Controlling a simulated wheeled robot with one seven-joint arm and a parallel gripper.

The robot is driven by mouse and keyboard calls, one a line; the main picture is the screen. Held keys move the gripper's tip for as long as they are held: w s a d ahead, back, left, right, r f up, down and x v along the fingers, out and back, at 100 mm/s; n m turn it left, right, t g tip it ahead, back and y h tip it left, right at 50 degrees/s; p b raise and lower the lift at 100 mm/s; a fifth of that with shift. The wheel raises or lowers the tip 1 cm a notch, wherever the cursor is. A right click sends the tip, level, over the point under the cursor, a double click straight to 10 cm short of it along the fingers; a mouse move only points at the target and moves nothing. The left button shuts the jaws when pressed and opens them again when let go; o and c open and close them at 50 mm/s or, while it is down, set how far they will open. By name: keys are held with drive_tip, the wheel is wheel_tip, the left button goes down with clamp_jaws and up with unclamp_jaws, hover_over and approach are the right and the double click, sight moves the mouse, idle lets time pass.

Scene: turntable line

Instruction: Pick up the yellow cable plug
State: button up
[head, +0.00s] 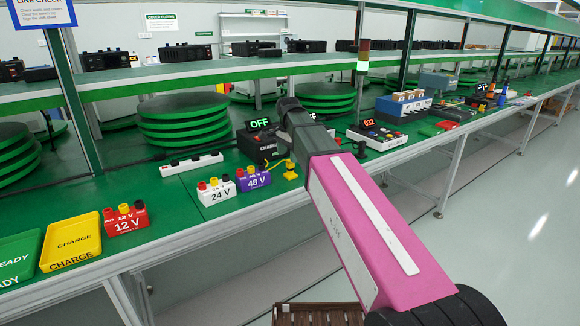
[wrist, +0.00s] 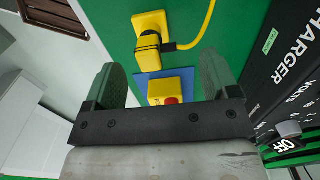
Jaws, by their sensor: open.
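The yellow cable plug (wrist: 148,50), with a black band, shows in the wrist view beyond and between the fingertips. It meets a flat yellow piece (wrist: 150,20), and a yellow cable (wrist: 198,38) runs from its side. In the head view the plug (head: 290,167) is small, on the green bench in front of the charger. My gripper (wrist: 164,78) is open, with one finger on each side and nothing held. In the head view it points over the bench near the charger, its fingertips hard to make out.
A yellow block with a red top (wrist: 168,92) and a blue pad (wrist: 140,83) lie below the gripper. The black charger (wrist: 290,65) stands close on the right. In the head view, the purple 48 V block (head: 254,179) and white 24 V block (head: 216,191) stand left of the plug.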

drive_tip(key=shift+d+f, duration=0.1)
drive_tip(key=shift+f, duration=1.9)
drive_tip(key=shift+s, duration=0.15)
drive_tip(key=c, duration=0.8)
drive_tip(key=shift+d+r, duration=0.1)
drive_tip(key=shift+r, duration=0.6)
drive_tip(key=c, duration=0.4)
wheel_tip(320, 180, up, 3)
drive_tip(key=shift+f, duration=0.15)
drive_tip(key=shift+c, duration=0.5)
drive_tip(key=s+a+r, duration=0.7)
drive_tip(key=s, duration=0.2)
drive_tip(key=shift+s, duration=0.15)
